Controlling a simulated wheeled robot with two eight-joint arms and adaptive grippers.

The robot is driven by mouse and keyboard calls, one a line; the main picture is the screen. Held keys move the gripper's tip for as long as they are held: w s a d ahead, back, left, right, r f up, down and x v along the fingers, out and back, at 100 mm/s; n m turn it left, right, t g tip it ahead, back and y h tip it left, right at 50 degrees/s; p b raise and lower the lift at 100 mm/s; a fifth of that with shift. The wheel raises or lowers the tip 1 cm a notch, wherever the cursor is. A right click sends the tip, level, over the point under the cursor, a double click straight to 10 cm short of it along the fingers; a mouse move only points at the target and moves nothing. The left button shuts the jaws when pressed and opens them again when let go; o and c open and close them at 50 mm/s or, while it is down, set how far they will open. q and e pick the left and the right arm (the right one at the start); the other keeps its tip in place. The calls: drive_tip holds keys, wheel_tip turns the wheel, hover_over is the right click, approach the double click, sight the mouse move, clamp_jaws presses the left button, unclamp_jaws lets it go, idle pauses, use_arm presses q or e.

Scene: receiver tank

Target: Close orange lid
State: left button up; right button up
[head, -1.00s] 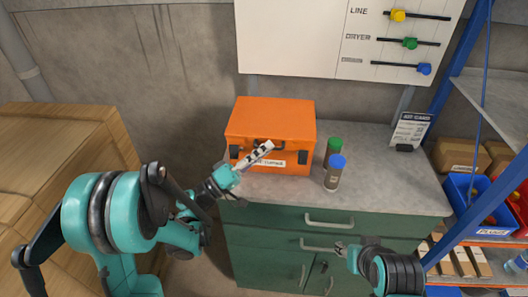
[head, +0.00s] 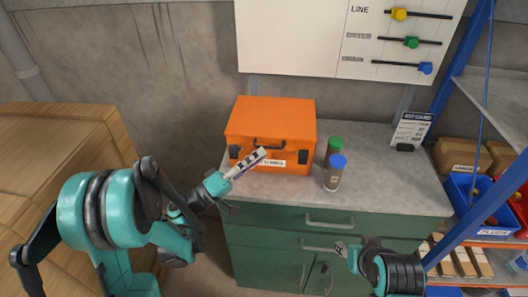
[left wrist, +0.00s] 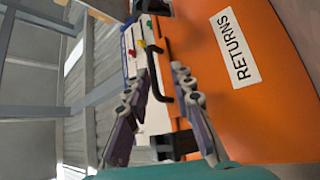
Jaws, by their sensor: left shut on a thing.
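The orange case (head: 270,120) sits at the left of the grey counter. Its orange lid (head: 268,112) looks down over the body; whether it is fully seated I cannot tell. A black handle and a white RETURNS label (left wrist: 231,47) are on its front. My left gripper (head: 262,152) is at this front, over part of the label. In the left wrist view the black handle (left wrist: 159,84) lies between the fingertips, and the gripper is shut on it; the exact contact is hard to see. My right gripper (head: 342,248) is low before the green cabinet; its jaws are too small to read.
A green-capped jar (head: 334,150) and a blue-capped jar (head: 335,174) stand right of the case. A small sign (head: 410,130) is at the counter's back right. A blue-framed shelf (head: 465,150) bounds the right; wooden crates (head: 60,150) bound the left.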

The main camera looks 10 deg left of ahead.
use_arm(q)
drive_tip(key=v, duration=0.4)
drive_tip(key=shift+s+a, duration=0.15)
drive_tip(key=shift+a, duration=0.15)
